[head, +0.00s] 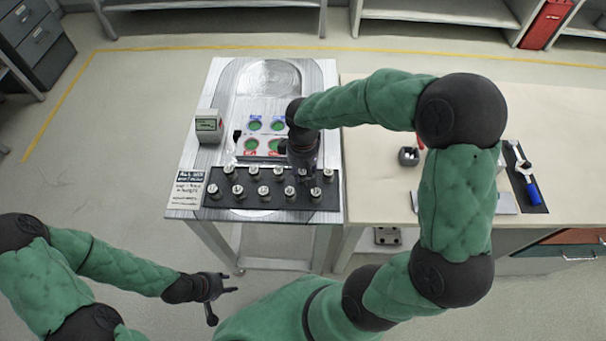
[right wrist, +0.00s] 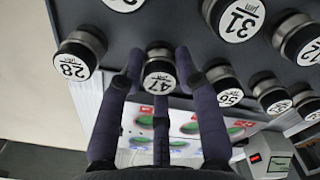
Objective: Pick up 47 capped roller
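The 47 capped roller (right wrist: 158,72) stands upright on the black mat (right wrist: 180,20), its white cap marked 47. In the head view it shows as a small pale cap (head: 302,174) just below my right gripper (head: 302,166). In the right wrist view, my right gripper (right wrist: 159,62) has a finger on either side of the roller, with narrow gaps seeming to show, and a third finger behind it. Contact cannot be told for sure. My left gripper (head: 224,298) is open and empty, low in front of the metal table.
Neighbouring rollers 28 (right wrist: 75,58) and 56 (right wrist: 228,92) stand close on either side in the same row. A panel with green round windows (head: 262,136) lies behind the mat. A grey device (head: 208,127) stands at the left. A wooden bench (head: 375,190) adjoins at the right.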

